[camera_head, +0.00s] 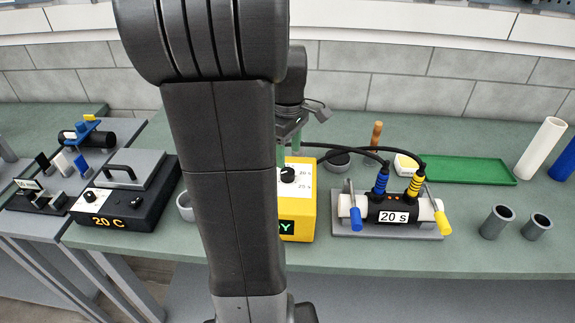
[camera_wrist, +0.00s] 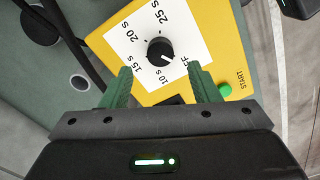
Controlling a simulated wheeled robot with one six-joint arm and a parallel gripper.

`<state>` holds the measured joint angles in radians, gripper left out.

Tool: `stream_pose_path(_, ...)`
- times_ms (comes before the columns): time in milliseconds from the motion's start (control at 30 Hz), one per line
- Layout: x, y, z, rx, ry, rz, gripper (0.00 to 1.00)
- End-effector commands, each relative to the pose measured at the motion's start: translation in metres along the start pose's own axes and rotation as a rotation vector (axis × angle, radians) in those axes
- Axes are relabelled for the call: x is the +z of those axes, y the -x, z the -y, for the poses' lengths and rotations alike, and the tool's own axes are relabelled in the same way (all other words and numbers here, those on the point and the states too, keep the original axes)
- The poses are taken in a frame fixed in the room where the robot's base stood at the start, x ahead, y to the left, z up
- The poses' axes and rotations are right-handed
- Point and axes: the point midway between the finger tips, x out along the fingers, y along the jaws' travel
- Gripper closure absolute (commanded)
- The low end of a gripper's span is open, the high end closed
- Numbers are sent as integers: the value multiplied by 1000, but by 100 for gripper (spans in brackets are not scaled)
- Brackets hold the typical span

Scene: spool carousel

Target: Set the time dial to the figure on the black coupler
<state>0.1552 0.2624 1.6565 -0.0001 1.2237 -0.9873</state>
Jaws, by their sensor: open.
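The black coupler (camera_head: 384,204) sits on a grey stand (camera_head: 388,233) and its label reads 20 S. The yellow box (camera_head: 301,208) stands left of it, partly hidden by my arm. In the wrist view, the black time dial (camera_wrist: 160,52) sits on a white panel (camera_wrist: 130,42) marked OFF, 10 s, 15 s, 20 s and 25 s. Its white mark points towards OFF. My gripper (camera_wrist: 160,76) is open and empty, its green fingers either side of the dial's lower part in the picture. I cannot tell their height above the panel.
A green START button (camera_wrist: 225,90) is on the yellow box. Black cables run to the blue plug (camera_head: 381,182) and yellow plug (camera_head: 415,187) at the coupler. A black unit (camera_head: 135,210) reading 20 C stands left. Grey cups (camera_head: 495,222) and a green tray (camera_head: 470,165) stand right.

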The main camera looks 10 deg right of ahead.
Motion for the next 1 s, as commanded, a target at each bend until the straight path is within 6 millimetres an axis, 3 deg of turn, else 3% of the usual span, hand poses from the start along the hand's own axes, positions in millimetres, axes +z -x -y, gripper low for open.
stream_pose_path(100, 0, -24, 1, -4, 0, 2, 44)
stream_pose_path(300, 0, -50, 0, -1, -1, 1, 44)
stream_pose_path(700, 0, -59, 0, 1, -1, -1, 44)
stream_pose_path(767, 0, -59, 0, 1, -1, -1, 52)
stream_pose_path(933, 0, -59, 0, 1, -1, -1, 86)
stream_pose_path(1000, 0, -59, 0, 1, -1, -1, 89)
